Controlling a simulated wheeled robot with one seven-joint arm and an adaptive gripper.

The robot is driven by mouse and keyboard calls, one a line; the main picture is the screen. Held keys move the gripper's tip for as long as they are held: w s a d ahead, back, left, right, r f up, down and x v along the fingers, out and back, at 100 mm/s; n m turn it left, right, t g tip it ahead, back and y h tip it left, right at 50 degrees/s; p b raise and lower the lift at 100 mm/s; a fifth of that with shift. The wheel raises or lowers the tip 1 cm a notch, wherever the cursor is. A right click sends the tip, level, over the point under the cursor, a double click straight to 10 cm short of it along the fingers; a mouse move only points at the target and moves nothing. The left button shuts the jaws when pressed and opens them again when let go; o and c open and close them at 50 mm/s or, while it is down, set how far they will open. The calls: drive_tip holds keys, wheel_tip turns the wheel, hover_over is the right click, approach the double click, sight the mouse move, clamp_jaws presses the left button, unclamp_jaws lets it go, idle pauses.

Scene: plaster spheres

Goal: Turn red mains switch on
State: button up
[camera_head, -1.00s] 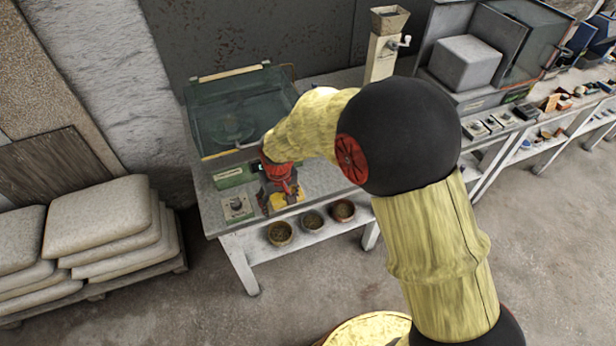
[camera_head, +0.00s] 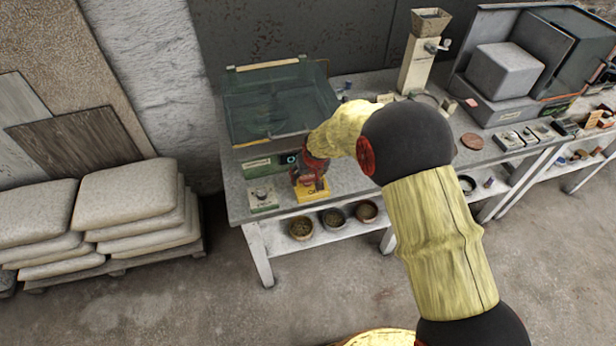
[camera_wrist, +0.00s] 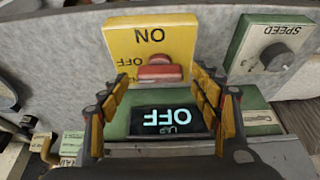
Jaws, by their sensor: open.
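The mains switch is a yellow box (camera_head: 318,193) at the bench's front edge. In the wrist view the yellow plate (camera_wrist: 125,35) appears upside down, with ON at the top and a partly hidden OFF lower down. Its red switch handle (camera_wrist: 160,72) lies beside the OFF lettering. My gripper (camera_wrist: 160,82) is open, one finger on each side of the red handle, with gaps showing; depth and contact are unclear. In the head view my gripper (camera_head: 304,180) is just behind and above the yellow box and hides the handle.
A lit display (camera_wrist: 168,120) reads LAP OFF upside down. A green box with a SPEED knob (camera_wrist: 272,56) stands beside the switch; it is at left in the head view (camera_head: 263,196). A glass-covered case (camera_head: 280,100) stands behind. Three bowls (camera_head: 333,218) are on the shelf below.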

drive_tip(key=shift+w+f, duration=0.1)
drive_tip(key=shift+f, duration=0.15)
drive_tip(key=shift+c, duration=0.6)
drive_tip(key=c, duration=1)
